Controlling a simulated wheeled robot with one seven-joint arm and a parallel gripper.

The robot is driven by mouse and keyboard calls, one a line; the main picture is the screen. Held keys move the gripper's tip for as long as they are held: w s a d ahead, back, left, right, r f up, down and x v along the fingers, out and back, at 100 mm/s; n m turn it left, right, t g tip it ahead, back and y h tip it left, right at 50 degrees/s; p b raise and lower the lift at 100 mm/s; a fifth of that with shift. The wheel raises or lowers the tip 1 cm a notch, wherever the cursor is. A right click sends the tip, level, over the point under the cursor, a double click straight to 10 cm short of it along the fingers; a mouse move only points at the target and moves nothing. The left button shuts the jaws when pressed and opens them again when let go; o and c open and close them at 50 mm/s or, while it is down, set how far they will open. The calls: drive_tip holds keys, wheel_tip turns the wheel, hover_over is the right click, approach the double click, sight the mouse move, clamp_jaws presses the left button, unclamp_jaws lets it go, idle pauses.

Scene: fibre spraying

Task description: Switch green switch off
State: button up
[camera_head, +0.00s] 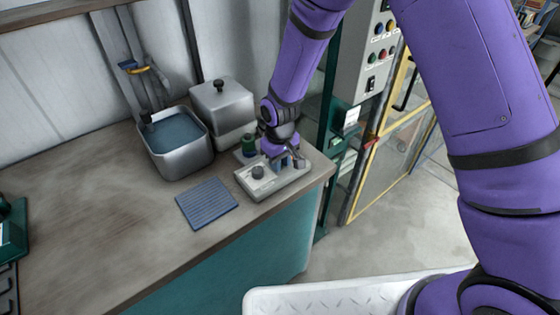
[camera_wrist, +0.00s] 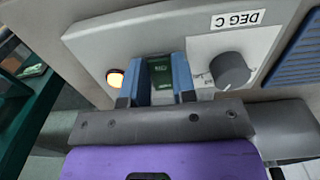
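The green switch (camera_wrist: 160,73) is on a light grey control box (camera_wrist: 205,45) and shows in the wrist view. My gripper (camera_wrist: 160,75) is at the box, its two blue fingers apart on either side of the switch. I cannot tell whether they touch it. A lamp (camera_wrist: 115,78) left of the fingers glows warm white. A dark round knob (camera_wrist: 230,70) is to the right. In the head view the control box (camera_head: 262,183) sits on the workbench near its right end, with my gripper (camera_head: 289,163) pointing down over it. The switch is hidden there.
The workbench (camera_head: 110,220) also holds a basin of liquid (camera_head: 178,131), a lidded metal container (camera_head: 225,107), a small green-topped object (camera_head: 249,145) and a blue ribbed mat (camera_head: 207,203). A control cabinet (camera_head: 365,50) stands right of the bench. The front left bench is mostly clear.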

drive_tip(key=shift+w+a+r+g+h, duration=0.1)
drive_tip(key=shift+w+g+h, duration=0.1)
drive_tip(key=shift+g+h, duration=0.4)
drive_tip(key=shift+w+a+r+g+h, duration=0.15)
drive_tip(key=shift+g+h, duration=0.25)
drive_tip(key=shift+g, duration=0.4)
drive_tip(key=shift+f, duration=0.1)
drive_tip(key=o, duration=0.9)
drive_tip(key=v, duration=1)
drive_tip(key=shift+r, duration=0.4)
